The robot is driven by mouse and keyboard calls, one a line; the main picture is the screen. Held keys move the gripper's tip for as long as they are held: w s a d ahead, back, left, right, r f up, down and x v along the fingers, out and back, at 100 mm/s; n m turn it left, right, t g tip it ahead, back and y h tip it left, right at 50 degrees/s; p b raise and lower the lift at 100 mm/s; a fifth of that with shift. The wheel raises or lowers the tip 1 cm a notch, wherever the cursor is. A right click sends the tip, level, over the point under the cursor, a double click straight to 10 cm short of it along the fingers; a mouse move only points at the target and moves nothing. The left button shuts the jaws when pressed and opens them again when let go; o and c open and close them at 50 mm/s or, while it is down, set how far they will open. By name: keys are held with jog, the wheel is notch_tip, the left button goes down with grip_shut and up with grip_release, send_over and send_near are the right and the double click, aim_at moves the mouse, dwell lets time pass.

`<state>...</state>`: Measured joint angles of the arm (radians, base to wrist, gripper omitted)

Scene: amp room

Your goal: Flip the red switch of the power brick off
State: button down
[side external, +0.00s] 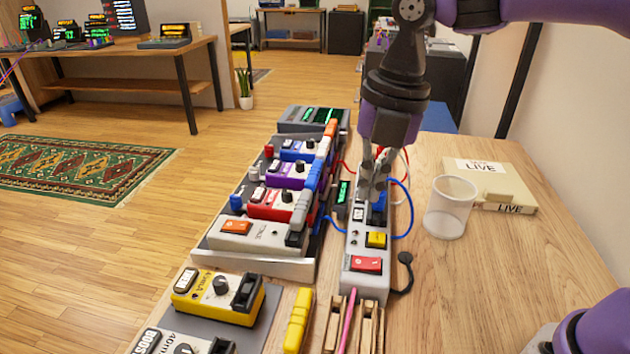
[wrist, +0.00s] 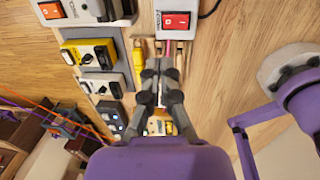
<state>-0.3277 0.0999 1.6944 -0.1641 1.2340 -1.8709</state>
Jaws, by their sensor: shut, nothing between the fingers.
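The power brick (side external: 355,247) is a long pale grey strip lying on the wooden table. Its red switch (side external: 366,264) sits at the near end. The switch also shows at the top of the wrist view (wrist: 177,21), with the brick's near end around it. My gripper (side external: 372,190) is shut and empty, pointing down over the far half of the brick in the side view, beyond the red switch. In the wrist view the closed fingertips (wrist: 160,66) are below the switch in the picture, apart from it. Whether the fingers touch anything is unclear.
A yellow plug (side external: 376,240) and a blue plug (side external: 378,210) with cables sit in the brick. A pedalboard (side external: 255,262) stands close on the left. A cup (side external: 450,207) and labelled boxes (side external: 495,180) are on the right. Wooden clips (side external: 370,325) lie near the brick's near end.

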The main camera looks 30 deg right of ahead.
notch_tip(320, 180, up, 2)
jog(key=shift+w+a, duration=0.1)
dwell(0.4)
